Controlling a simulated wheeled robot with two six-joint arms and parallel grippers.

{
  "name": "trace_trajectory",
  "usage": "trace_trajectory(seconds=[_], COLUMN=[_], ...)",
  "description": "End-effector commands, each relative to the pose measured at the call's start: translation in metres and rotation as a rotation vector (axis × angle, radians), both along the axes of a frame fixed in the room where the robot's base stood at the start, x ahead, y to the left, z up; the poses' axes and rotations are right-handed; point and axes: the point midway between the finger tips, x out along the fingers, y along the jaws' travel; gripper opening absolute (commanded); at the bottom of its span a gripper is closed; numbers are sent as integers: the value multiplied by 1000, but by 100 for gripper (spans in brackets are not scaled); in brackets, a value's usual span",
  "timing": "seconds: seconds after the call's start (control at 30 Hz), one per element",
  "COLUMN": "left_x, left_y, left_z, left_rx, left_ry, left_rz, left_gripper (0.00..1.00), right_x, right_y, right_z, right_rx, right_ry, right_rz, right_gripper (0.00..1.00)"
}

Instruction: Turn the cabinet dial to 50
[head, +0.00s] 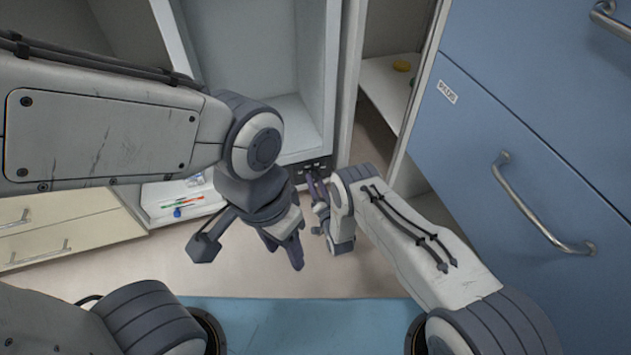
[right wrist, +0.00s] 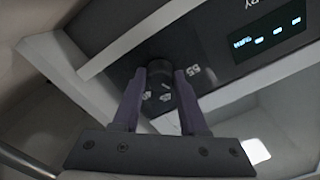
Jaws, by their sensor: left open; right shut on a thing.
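In the right wrist view a dark round dial (right wrist: 160,88) sits on the cabinet's black control panel (right wrist: 215,50), with small pale marks around it and a "55" label to its right. My right gripper (right wrist: 160,80) is shut on the dial, one finger on each side. The exact dial setting is too small to tell. In the head view my right gripper (head: 314,186) reaches the dark strip under the open cabinet (head: 312,122), and the dial is hidden there. My left gripper (head: 285,250) is open and empty, lower and nearer, with its fingers pointing down.
A lit display (right wrist: 268,38) is on the panel. Blue drawers (head: 530,120) with metal handles stand close on the right. An open shelf (head: 385,95) holds a small yellow thing. Pale drawers (head: 60,240) stand at left, with small items on a white shelf (head: 185,203).

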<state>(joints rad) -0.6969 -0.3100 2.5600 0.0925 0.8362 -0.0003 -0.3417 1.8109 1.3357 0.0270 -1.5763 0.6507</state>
Motion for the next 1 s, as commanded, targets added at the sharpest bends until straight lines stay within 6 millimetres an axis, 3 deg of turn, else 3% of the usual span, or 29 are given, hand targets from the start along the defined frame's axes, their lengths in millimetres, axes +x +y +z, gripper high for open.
trace_trajectory(seconds=[0.6,0.63,0.7,1.0], left_x=[0,0,0,0], left_y=[0,0,0,0], left_z=[2,2,2,2], left_rx=[0,0,0,0], left_ry=[0,0,0,0], left_rz=[0,0,0,0], left_gripper=[50,50,50,50], right_x=[-1,-1,-1,-1], right_y=[-2,-2,-1,-1], right_z=[-1,-1,-1,0], right_rx=[45,45,45,45], right_ry=[18,18,17,16], right_rz=[-4,-4,-3,-2], right_gripper=[0,50,72,72])
